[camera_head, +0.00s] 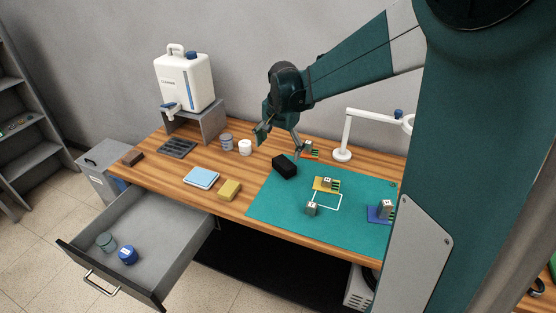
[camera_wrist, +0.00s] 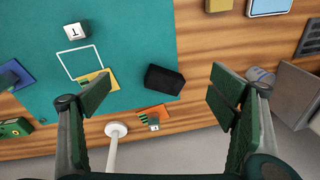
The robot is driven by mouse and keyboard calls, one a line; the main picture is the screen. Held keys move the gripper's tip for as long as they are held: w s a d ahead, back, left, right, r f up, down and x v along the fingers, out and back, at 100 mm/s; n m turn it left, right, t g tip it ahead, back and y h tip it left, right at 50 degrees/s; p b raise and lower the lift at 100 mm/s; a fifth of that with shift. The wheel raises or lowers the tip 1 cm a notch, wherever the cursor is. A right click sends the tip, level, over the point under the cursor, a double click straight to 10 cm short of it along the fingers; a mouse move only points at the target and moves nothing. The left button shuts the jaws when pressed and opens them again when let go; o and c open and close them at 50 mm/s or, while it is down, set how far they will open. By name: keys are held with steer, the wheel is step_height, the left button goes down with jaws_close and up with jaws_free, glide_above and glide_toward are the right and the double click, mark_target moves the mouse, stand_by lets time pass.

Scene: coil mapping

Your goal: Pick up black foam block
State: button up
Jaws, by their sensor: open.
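The black foam block (camera_head: 284,167) lies at the left back corner of the teal mat (camera_head: 262,203), partly over the wood. In the wrist view the black foam block (camera_wrist: 164,80) sits between and beyond my two fingers, apart from both. My gripper (camera_head: 279,147) hangs above the back of the table, behind and above the block, with its fingers spread and empty. In the wrist view my gripper (camera_wrist: 164,100) shows both fingers wide apart with nothing between them. No part of the block looks hidden in the wrist view.
A yellow sponge (camera_head: 229,190) and light blue cloths (camera_head: 201,178) lie left of the mat. A white cup (camera_head: 245,147) and a grey jar (camera_head: 226,141) stand behind. Circuit boards sit on the mat. An open drawer (camera_head: 165,238) juts out front left.

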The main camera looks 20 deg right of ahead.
mark_target(284, 162)
steer(key=w+d+f+m+p, duration=0.1)
steer(key=w+d+f, duration=0.1)
steer(key=w+f, duration=0.1)
steer(key=w+d+f+m+g+p, duration=0.1)
steer(key=w+d+f, duration=0.1)
steer(key=w+f, duration=0.1)
steer(key=w+d+f+m+p, duration=0.1)
steer(key=w+d+f+m, duration=0.1)
steer(key=w+f, duration=0.1)
steer(key=shift+f+g, duration=0.1)
steer(key=shift+g, duration=0.3)
steer(key=shift+w+d+f, duration=0.3)
steer(key=shift+w+f, duration=0.05)
steer(key=shift+f, duration=0.3)
steer(key=shift+f, duration=0.15)
steer(key=shift+f, duration=1.2)
steer(key=shift+f, duration=0.1)
steer(key=shift+d+f, duration=0.1)
steer(key=shift+f, duration=2.4)
steer(key=shift+c, duration=0.7)
